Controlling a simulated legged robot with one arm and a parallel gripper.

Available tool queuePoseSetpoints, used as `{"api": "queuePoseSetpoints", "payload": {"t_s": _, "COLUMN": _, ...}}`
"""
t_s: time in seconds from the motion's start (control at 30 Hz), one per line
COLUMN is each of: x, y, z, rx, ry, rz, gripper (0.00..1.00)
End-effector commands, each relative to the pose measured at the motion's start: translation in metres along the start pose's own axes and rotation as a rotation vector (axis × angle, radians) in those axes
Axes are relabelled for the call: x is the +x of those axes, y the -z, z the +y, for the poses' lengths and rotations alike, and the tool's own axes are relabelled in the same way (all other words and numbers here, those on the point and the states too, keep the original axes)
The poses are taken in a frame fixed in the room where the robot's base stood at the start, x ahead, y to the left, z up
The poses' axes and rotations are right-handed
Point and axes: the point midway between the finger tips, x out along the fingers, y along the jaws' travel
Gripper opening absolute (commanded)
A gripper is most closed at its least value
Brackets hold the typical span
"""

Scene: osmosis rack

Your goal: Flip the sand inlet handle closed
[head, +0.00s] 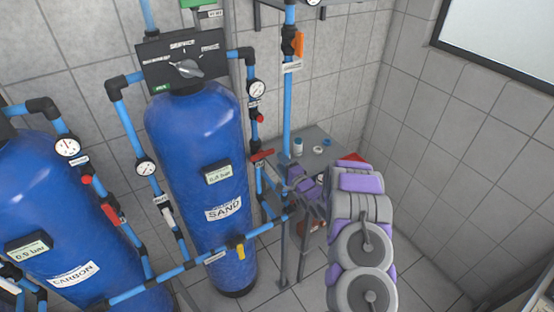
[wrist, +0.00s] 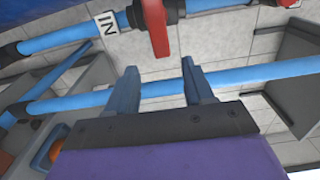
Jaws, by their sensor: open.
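The sand inlet handle (head: 262,155) is a red lever on the blue pipe right of the blue SAND tank (head: 205,150). It lies across its pipe. In the wrist view the red handle (wrist: 156,28) is at the top, beside a white "IN" label (wrist: 106,22), and its upper end is cut off. My gripper (head: 290,182) is below and right of the handle in the head view. In the wrist view my gripper (wrist: 160,72) is open and empty, its two fingers apart and pointing toward the handle, with a gap between them and it.
A blue vertical pipe (head: 288,100) with an orange handle (head: 299,44) stands close to the handle. A yellow handle (head: 241,248) sits lower. A grey table (head: 325,160) with small containers is behind my arm. Another blue pipe (wrist: 250,75) crosses behind my fingers.

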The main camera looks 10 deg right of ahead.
Motion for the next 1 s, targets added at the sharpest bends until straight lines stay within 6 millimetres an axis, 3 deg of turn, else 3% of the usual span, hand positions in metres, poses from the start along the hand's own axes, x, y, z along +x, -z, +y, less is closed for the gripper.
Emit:
{"api": "queuePoseSetpoints", "payload": {"t_s": 0.5, "x": -0.096, "y": 0.003, "z": 0.003, "rx": 0.002, "ry": -0.003, "rz": 0.003, "gripper": 0.52}}
{"api": "queuePoseSetpoints", "payload": {"t_s": 0.7, "x": -0.113, "y": 0.001, "z": 0.003, "rx": 0.004, "ry": -0.001, "rz": 0.001, "gripper": 0.52}}
{"api": "queuePoseSetpoints", "payload": {"t_s": 1.0, "x": -0.115, "y": 0.001, "z": 0.002, "rx": 0.002, "ry": -0.001, "rz": 0.0, "gripper": 0.52}}
